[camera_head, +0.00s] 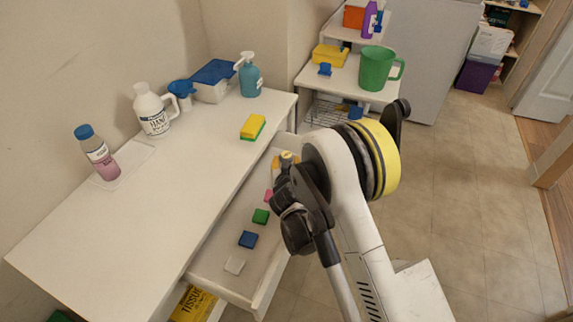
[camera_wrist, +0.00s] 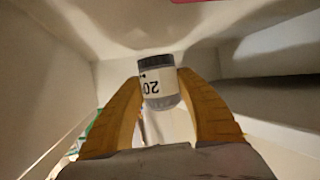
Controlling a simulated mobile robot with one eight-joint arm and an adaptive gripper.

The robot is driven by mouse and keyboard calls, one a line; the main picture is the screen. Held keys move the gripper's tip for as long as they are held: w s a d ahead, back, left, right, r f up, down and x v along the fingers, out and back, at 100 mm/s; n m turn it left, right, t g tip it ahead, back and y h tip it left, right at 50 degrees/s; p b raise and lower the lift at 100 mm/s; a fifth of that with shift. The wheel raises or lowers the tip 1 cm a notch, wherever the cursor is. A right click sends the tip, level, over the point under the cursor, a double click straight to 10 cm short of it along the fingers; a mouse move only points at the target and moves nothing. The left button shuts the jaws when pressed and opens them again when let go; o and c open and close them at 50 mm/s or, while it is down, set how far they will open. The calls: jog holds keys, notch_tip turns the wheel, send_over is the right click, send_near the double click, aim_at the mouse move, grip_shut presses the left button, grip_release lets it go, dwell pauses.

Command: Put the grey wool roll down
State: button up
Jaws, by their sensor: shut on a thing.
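The grey wool roll (camera_wrist: 158,82), a short grey cylinder with a white label reading "20", is between the two orange-yellow fingertips of my gripper (camera_wrist: 160,88) in the wrist view. The fingers touch its sides, shut on it. In the head view my gripper (camera_head: 284,164) is at the far end of the open white drawer (camera_head: 215,262), largely hidden behind my arm. I cannot make out the roll there. Whether the roll touches the drawer floor I cannot tell.
The white table (camera_head: 150,225) holds bottles and a sponge (camera_head: 253,127). A green mug (camera_head: 377,68) stands on a shelf behind.

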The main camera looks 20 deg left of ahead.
jog(key=shift+r, duration=0.15)
jog(key=shift+f, duration=0.6)
jog(key=o, duration=1.1)
jog(key=shift+o, duration=0.2)
